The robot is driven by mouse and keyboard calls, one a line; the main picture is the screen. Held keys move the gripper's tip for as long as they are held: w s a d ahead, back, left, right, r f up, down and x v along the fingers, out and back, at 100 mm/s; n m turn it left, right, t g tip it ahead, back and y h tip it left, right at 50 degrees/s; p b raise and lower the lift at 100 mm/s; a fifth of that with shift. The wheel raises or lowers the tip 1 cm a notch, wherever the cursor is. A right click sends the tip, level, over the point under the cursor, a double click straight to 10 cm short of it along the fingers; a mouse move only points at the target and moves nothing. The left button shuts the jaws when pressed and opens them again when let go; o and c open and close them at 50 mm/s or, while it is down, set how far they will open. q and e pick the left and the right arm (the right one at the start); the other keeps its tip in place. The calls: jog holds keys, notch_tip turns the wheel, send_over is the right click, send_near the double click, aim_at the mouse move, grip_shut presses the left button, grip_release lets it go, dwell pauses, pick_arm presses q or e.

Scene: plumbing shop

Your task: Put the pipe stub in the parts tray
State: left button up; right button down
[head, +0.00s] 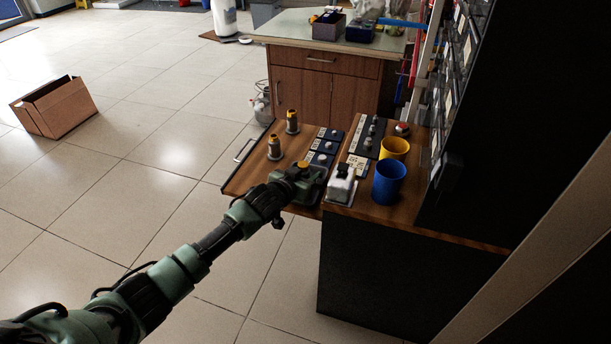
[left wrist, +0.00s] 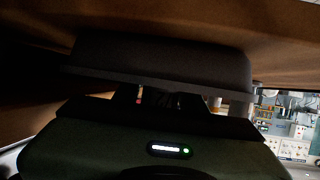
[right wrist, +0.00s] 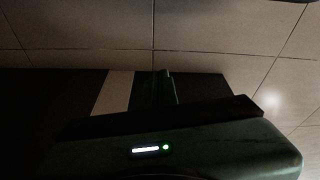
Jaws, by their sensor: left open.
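My left gripper (head: 306,180) is low over the front of the wooden worktop, left of a small white object (head: 341,184). Its fingers stand apart in the left wrist view (left wrist: 158,97), with a broad dark rimmed shape (left wrist: 160,65) close in front. I cannot tell what that shape is. Two upright metal pieces with yellowish tops, (head: 274,148) and (head: 292,122), stand on the worktop's left part. I cannot tell whether either is the pipe stub, and I cannot pick out the parts tray. My right gripper (right wrist: 165,88) appears shut and empty above the tiled floor.
A blue cup (head: 389,182) and a yellow cup (head: 395,149) stand on the worktop's right. Dark panels with round knobs (head: 329,146) lie mid-worktop. A tall black cabinet (head: 480,130) borders the right. A cardboard box (head: 55,107) sits on open floor at left.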

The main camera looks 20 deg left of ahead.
pick_arm(q)
jog(key=shift+s+r, duration=0.1)
jog(key=shift+r, duration=0.05)
jog(key=p+v, duration=0.3)
jog(key=v, duration=0.8)
jog(key=shift+s+r, duration=0.1)
jog(key=shift+s, duration=0.25)
jog(key=s+d+f+g+y, duration=0.1)
jog(key=s+f+g, duration=0.9)
jog(key=s+f, duration=2.1)
jog(key=s+y, duration=0.1)
jog(key=s, duration=0.2)
jog(key=shift+s+d+f+g, duration=0.25)
jog(key=shift+s+f+g, duration=0.05)
jog(key=shift+g, duration=0.1)
pick_arm(e)
notch_tip(320, 180, down, 10)
jog(key=s, duration=0.2)
jog(key=shift+s+f+g, duration=0.2)
jog(key=shift+s+g, duration=0.05)
jog(key=shift+g, duration=0.05)
